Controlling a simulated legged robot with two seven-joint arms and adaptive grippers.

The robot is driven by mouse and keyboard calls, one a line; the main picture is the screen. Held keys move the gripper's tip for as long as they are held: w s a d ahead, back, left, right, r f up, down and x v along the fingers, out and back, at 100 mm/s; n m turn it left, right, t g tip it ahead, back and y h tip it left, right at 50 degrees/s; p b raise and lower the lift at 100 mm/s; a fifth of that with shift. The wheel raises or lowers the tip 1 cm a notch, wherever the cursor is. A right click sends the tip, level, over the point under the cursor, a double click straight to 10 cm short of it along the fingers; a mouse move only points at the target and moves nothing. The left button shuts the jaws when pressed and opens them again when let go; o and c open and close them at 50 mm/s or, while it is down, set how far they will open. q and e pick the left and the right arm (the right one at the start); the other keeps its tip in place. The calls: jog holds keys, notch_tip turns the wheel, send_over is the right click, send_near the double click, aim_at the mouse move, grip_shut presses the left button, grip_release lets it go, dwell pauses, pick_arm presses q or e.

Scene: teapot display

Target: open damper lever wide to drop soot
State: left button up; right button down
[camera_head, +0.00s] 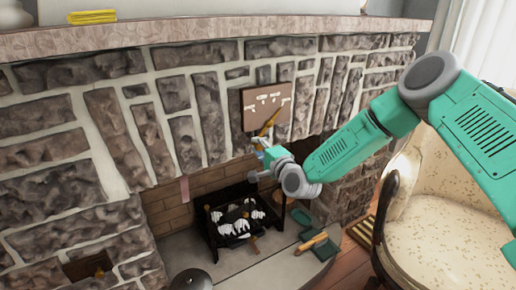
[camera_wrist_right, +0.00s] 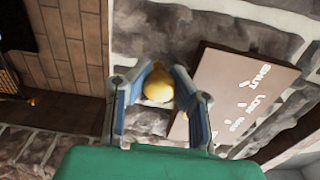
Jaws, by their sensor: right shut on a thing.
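The damper lever is brass-coloured; its upper part (camera_head: 269,122) shows against a brown plaque (camera_head: 280,98) on the stone fireplace front. Its rounded yellow knob (camera_wrist_right: 158,84) sits between the fingers of my right gripper (camera_head: 261,147), seen from behind in the right wrist view (camera_wrist_right: 165,88). My right gripper is shut on this knob. The gripper hides the lever's lower end in the head view. My left gripper is not in view.
A black grate (camera_head: 213,240) with dark and white lumps stands in the firebox below my right gripper. A green pan and wooden-handled brush (camera_head: 312,242) lie on the hearth (camera_head: 265,268). A mantel (camera_head: 190,32) runs above; a cream armchair (camera_head: 450,215) stands at right.

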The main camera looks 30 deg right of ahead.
jog(key=shift+s+f, duration=0.2)
jog(key=shift+f, duration=0.25)
jog(key=c, duration=1.4)
grip_release()
jog(key=shift+c, duration=0.2)
jog(key=shift+o, duration=0.7)
jog(key=shift+r, duration=0.2)
jog(key=s+d, duration=0.1)
jog(key=s, duration=1.1)
jog(key=shift+w, duration=0.1)
